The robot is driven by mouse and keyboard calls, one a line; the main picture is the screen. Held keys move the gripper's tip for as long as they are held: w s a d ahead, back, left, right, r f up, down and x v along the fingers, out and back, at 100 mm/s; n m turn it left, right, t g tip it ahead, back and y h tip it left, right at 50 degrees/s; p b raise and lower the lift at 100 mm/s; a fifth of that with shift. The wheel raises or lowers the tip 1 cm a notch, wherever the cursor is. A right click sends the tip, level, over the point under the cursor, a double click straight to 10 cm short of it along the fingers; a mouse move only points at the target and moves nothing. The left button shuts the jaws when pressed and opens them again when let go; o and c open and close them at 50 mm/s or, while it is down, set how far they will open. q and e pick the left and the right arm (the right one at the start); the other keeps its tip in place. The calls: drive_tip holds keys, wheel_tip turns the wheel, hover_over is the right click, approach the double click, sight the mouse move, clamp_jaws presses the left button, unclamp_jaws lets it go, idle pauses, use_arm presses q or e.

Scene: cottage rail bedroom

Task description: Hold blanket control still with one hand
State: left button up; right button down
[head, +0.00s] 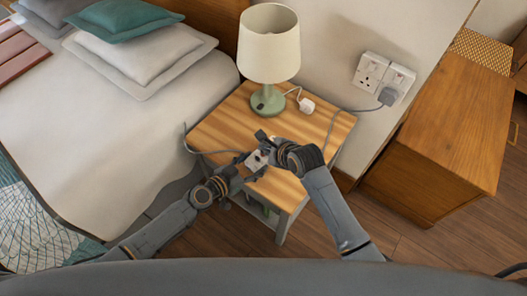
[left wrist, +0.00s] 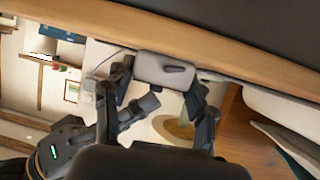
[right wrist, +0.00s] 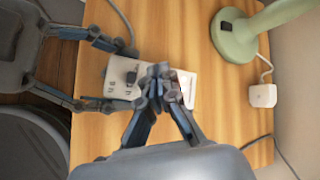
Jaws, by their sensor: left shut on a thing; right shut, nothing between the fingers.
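The blanket control (head: 257,160) is a small pale box with a dark switch, at the front part of the bedside table. My left gripper (head: 247,166) is shut on it from the left. In the left wrist view the control (left wrist: 165,70) sits between the two fingers.
The wooden bedside table (head: 222,125) holds a green-based lamp (head: 268,95) and a small white block (head: 307,106) on a cord. A double wall socket (head: 383,76) with a grey plug is behind at right. The bed (head: 130,130) stands left, a wooden cabinet (head: 440,150) right.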

drive_tip(key=shift+r, duration=2.5)
use_arm(q)
drive_tip(key=o, duration=1.3)
drive_tip(key=shift+o, duration=0.2)
